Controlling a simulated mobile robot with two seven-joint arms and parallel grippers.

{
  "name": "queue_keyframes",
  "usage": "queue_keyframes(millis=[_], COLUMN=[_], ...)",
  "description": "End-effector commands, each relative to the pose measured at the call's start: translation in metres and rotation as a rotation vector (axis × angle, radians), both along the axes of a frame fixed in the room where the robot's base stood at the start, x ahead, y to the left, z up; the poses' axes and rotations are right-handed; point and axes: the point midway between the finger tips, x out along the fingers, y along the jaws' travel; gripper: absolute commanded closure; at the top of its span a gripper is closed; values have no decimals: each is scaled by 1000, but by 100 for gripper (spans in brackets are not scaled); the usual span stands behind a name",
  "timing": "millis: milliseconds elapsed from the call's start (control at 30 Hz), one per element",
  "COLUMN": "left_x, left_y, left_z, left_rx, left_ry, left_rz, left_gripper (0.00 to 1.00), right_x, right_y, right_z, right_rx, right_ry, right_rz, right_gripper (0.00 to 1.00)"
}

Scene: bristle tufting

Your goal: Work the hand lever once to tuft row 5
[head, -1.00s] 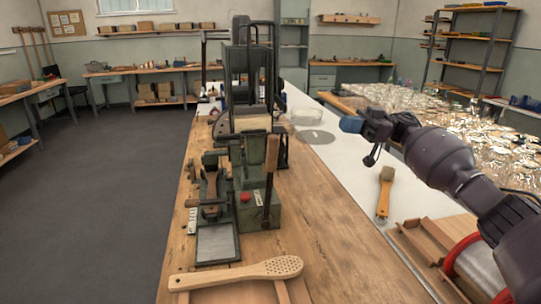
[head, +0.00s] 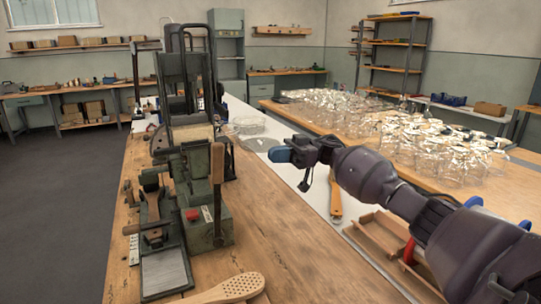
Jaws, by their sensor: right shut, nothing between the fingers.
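The green tufting machine (head: 207,232) stands on the wooden bench, with a red button on its front block. Its hand lever (head: 217,163), a wooden grip on a dark rod, stands upright at the machine's right side. A wooden brush piece (head: 152,207) sits in the fixture at the machine's left; its rows are too small to read. My left gripper is not in view.
A perforated wooden paddle (head: 235,288) lies at the bench's front edge of view. A wooden-handled brush (head: 335,203) and a wooden tray (head: 380,238) lie on the right. Many glass jars (head: 430,140) crowd the table behind my right arm. The bench right of the machine is clear.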

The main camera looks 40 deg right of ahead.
Motion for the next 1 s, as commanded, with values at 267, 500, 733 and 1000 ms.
queue_keyframes(millis=[267,500,733,1000], left_x=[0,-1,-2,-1], left_y=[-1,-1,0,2], left_z=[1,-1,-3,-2], left_rx=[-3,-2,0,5], left_ry=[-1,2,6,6], left_rz=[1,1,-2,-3], left_gripper=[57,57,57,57], right_x=[12,22,28,29], right_y=[49,87,108,113], right_z=[6,8,9,11], right_rx=[3,3,1,1], right_ry=[-2,-2,1,0], right_rz=[3,3,1,-1], right_gripper=[100,100,100,100])
